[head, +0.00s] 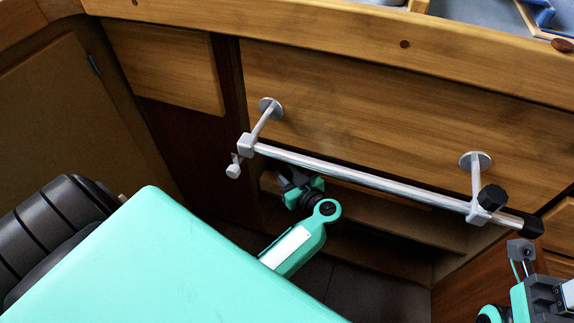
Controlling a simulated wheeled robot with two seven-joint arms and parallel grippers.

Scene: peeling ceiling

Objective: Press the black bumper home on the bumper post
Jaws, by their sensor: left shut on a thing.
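A silver rail (350,176) runs across a wooden panel on two round-footed brackets. Its right end carries a black cap (528,227), and a black knob (493,197) stands on the grey block (477,214) beside it. I cannot tell which of these is the bumper. A short grey post (233,171) hangs at the left end block. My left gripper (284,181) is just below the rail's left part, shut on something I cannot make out. My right gripper (521,249) is close below the black cap; its jaw gap does not show clearly.
The wooden panel (400,130) is close behind the rail, with a wooden ledge (330,40) above. A wooden step (390,228) lies below the rail. A brown door (60,110) is at left. Free space lies under the rail's middle.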

